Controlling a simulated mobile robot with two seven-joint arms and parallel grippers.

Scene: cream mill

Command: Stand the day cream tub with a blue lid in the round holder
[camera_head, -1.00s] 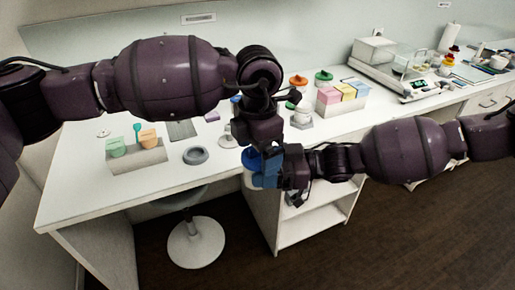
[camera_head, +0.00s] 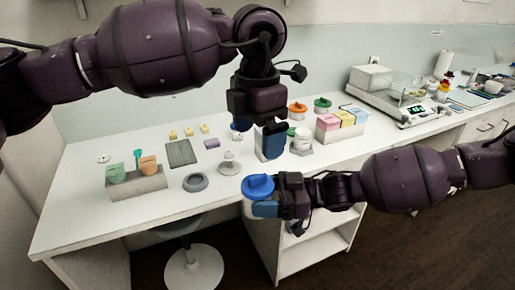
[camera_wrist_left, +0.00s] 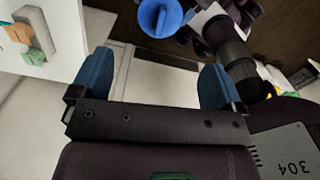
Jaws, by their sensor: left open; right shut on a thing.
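The day cream tub with a blue lid (camera_head: 258,186) is held upright in front of the table's front edge. My right gripper (camera_head: 266,208) is shut on it, with a blue finger across its white side. The blue lid also shows at the top of the left wrist view (camera_wrist_left: 160,18). My left gripper (camera_head: 270,142) is above the table, up and behind the tub, apart from it. In the left wrist view its two blue fingers (camera_wrist_left: 158,85) are spread with nothing between them. The round holder, a grey ring (camera_head: 195,182), lies on the table left of the tub.
A box with green and orange items (camera_head: 138,187) stands left of the ring. A grey plate (camera_head: 181,153), small yellow blocks and a white stand (camera_head: 230,163) are behind it. Lidded tubs, a box of coloured packs (camera_head: 341,125) and a scale (camera_head: 392,102) are at right.

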